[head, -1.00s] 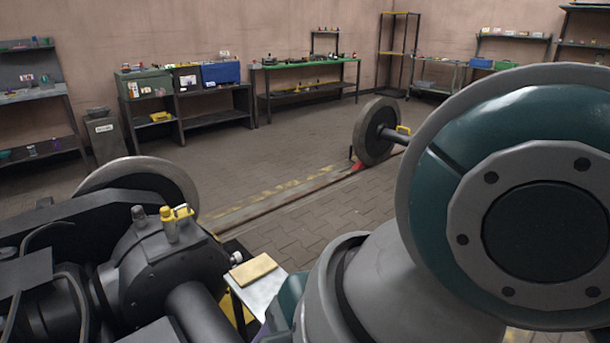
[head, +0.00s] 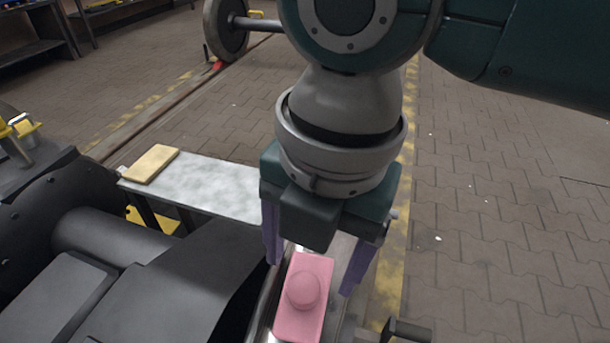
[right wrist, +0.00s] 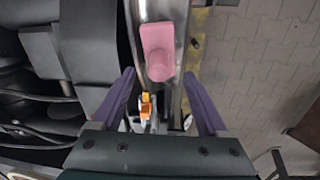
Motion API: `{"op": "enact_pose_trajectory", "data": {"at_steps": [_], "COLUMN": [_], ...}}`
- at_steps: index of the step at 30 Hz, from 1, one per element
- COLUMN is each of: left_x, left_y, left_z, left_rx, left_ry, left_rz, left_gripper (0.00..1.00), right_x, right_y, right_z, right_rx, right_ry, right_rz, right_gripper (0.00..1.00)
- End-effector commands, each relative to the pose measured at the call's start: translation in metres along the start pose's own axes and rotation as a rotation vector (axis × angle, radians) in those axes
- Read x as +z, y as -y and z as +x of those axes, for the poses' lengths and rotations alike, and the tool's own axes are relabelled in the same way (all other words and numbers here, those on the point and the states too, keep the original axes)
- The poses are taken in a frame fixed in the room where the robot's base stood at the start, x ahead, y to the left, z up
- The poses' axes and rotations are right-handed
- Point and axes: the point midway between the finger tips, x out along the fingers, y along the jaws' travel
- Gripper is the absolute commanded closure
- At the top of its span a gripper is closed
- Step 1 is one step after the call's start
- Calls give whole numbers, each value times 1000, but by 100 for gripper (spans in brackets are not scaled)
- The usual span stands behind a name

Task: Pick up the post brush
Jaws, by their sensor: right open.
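A pink block with a rounded knob on top (head: 304,291) lies on a narrow metal surface at the bottom of the head view. It also shows in the right wrist view (right wrist: 157,39), just ahead of the fingers. A small orange and white item (right wrist: 146,106) shows between the fingers in the right wrist view. I cannot tell for certain which of these is the post brush. My right gripper (head: 310,279) points down, open and empty, its purple fingers spread near the pink block. It also shows in the right wrist view (right wrist: 159,74). My left gripper is not in view.
Dark bogie parts (head: 175,298) stand close on the left. A pale metal shelf (head: 215,184) holds a yellow block (head: 151,164). A wheelset (head: 227,27) stands at the back. The paved floor (head: 490,215) on the right is mostly clear.

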Motion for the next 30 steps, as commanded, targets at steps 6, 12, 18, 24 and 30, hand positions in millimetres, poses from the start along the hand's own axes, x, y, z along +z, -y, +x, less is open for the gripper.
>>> {"op": "enact_pose_trajectory", "data": {"at_steps": [6,12,18,24,30], "left_x": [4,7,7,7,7], "left_y": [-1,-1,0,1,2], "left_z": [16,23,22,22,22], "left_rx": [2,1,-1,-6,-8], "left_ry": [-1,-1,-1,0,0], "left_rz": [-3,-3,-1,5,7], "left_gripper": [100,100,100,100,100], "right_x": [-2,-1,-1,-1,-1], "right_y": [0,0,0,0,0], "right_z": [33,54,54,54,54], "right_rx": [-3,-1,0,0,0], "right_ry": [-2,0,0,0,0], "right_rz": [2,1,1,1,1], "right_gripper": [23,23,23,41,64]}}
